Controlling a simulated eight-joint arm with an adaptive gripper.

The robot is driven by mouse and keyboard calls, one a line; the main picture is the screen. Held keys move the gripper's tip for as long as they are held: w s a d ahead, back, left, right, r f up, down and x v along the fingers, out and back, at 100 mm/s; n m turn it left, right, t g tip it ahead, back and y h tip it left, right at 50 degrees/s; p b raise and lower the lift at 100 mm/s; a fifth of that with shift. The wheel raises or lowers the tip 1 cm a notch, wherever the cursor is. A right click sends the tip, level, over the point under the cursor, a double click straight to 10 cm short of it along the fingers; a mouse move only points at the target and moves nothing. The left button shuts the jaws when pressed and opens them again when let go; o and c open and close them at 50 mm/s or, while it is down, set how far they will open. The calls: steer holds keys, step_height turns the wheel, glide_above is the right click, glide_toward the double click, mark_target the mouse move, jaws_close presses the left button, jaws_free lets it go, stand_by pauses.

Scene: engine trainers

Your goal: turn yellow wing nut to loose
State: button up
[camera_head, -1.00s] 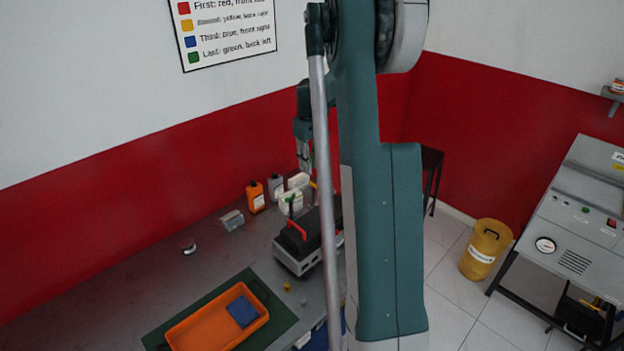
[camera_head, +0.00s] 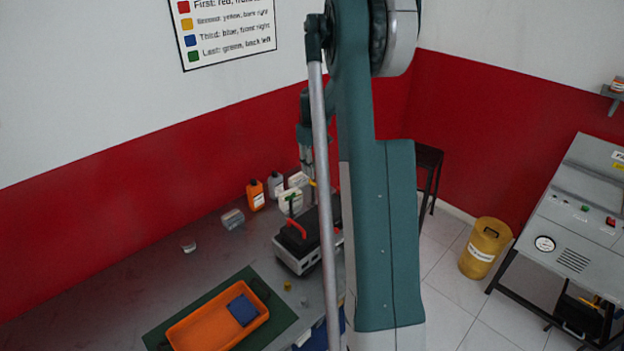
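The engine trainer (camera_head: 283,258), a grey block with a black top, stands on the bench, partly hidden behind my arm. A small yellow piece (camera_head: 313,183), seemingly the yellow wing nut, shows at the back right, mostly hidden. My gripper (camera_head: 308,177) points down right at this yellow piece. The view is too small and blocked to tell whether its fingers touch it or are open or shut.
An orange tray (camera_head: 190,332) holding a blue block (camera_head: 242,310) lies on a green mat (camera_head: 277,318). Small yellow bits (camera_head: 287,286) lie in front. The bench's left is mostly clear.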

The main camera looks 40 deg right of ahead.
steer(key=shift+f, duration=2.6)
jaws_close()
